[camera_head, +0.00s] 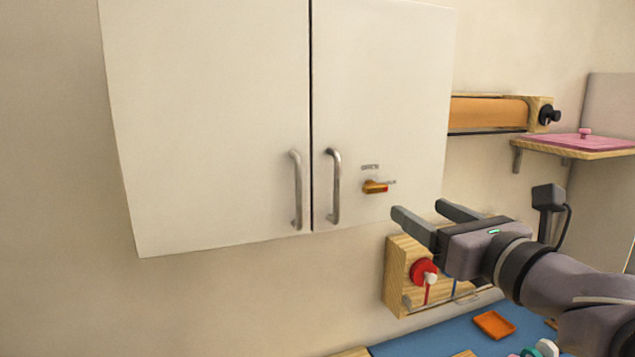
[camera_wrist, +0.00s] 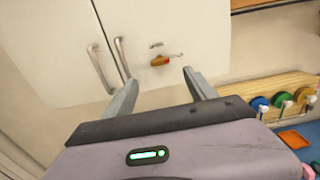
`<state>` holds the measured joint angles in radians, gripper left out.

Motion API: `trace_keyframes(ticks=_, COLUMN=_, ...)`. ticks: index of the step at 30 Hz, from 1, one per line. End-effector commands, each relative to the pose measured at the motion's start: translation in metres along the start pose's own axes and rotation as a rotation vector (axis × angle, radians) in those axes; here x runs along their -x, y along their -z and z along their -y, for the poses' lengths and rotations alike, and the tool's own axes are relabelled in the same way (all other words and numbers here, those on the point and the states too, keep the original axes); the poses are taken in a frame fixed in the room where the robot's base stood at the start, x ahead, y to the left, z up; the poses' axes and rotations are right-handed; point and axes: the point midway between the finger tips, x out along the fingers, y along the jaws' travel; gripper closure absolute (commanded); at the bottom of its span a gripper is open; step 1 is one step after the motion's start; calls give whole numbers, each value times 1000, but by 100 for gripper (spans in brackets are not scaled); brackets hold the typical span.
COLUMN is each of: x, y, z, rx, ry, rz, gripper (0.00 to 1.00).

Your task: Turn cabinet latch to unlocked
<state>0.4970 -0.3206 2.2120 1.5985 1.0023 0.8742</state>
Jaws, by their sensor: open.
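The white wall cabinet (camera_head: 215,110) has two closed doors, each with a vertical metal handle. The latch also shows in the wrist view (camera_wrist: 160,60), beyond and between my fingertips. My gripper (camera_head: 420,213) is open and empty, to the right of and below the latch in the head view, apart from it.
A wooden rack (camera_head: 396,270) with a red spool is on the wall below the cabinet. A blue mat (camera_head: 440,338) with an orange dish (camera_head: 493,324) lies below. A roll holder (camera_head: 490,112) and a shelf (camera_head: 580,150) are at right. The wall left of the rack is clear.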

Motion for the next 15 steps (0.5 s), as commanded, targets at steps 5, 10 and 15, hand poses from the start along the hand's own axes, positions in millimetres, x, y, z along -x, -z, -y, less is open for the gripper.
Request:
trace_keyframes(ticks=5, x=-56, y=2, z=-2, rx=0, ry=-6, rz=-4, gripper=35)
trace_keyframes(ticks=10, x=-98, y=2, z=-2, rx=2, ry=-3, rz=-4, gripper=35)
trace_keyframes(ticks=15, x=-120, y=1, z=-1, rx=3, ry=-2, rz=-3, gripper=35)
